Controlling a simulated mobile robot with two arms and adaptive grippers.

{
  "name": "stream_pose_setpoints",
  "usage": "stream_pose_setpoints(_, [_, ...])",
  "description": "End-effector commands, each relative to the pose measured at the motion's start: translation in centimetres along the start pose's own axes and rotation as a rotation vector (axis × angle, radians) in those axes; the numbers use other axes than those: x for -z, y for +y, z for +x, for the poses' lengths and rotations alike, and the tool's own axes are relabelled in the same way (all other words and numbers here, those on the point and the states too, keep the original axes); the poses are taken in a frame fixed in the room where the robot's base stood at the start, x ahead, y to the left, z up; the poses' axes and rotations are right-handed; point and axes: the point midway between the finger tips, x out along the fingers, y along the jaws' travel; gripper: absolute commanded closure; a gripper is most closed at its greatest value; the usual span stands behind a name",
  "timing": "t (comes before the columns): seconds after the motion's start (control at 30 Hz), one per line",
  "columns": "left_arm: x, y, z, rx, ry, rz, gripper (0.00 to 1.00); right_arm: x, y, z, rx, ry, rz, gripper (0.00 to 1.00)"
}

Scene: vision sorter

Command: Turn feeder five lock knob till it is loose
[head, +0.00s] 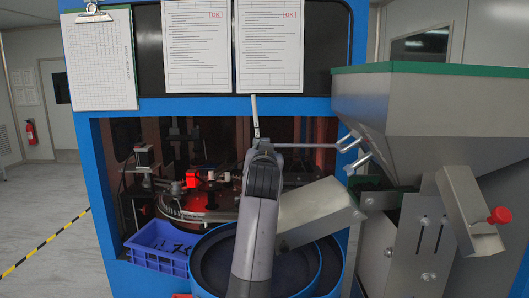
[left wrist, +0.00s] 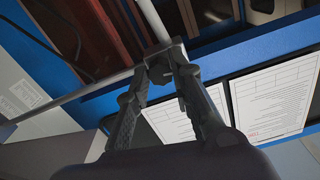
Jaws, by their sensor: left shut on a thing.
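My left gripper (head: 263,150) is in front of the blue machine in the head view, with its arm rising from the bottom middle. The arm hides its fingertips there. The left wrist view shows its two dark fingers (left wrist: 164,64) closed around a small dark lock knob (left wrist: 161,73) where metal rods meet. The fingers and shadow partly cover the knob, and I cannot tell how loose it is. A thin metal rod (head: 312,147) runs right from the gripper towards the hopper. My right gripper is in neither view.
The grey hopper (head: 430,110) and its metal chute (head: 318,212) stand close on the right. A red knob (head: 499,215) is on a bracket there. A blue bin (head: 155,259), a red-lit turntable (head: 190,212) and a blue bowl (head: 330,270) are around the arm. Papers (head: 270,45) hang above.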

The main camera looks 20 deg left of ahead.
Motion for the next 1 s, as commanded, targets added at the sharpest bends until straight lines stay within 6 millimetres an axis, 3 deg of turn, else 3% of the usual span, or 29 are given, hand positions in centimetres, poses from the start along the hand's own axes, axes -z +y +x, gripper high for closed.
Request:
stream_pose_setpoints(0.33, [0.0,-0.1,0.0,0.001,0.001,0.001,0.58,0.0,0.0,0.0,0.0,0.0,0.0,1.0])
stream_pose_setpoints(0.67, [0.2,-0.1,0.0,0.001,0.001,0.001,0.57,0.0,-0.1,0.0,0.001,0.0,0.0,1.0])
stream_pose_setpoints(0.77, [1.1,-0.2,0.0,0.001,0.003,0.001,0.57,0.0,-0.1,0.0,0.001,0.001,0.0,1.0])
stream_pose_setpoints(1.0, [5.6,-1.0,0.0,0.002,0.004,0.0,0.57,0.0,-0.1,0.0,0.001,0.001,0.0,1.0])
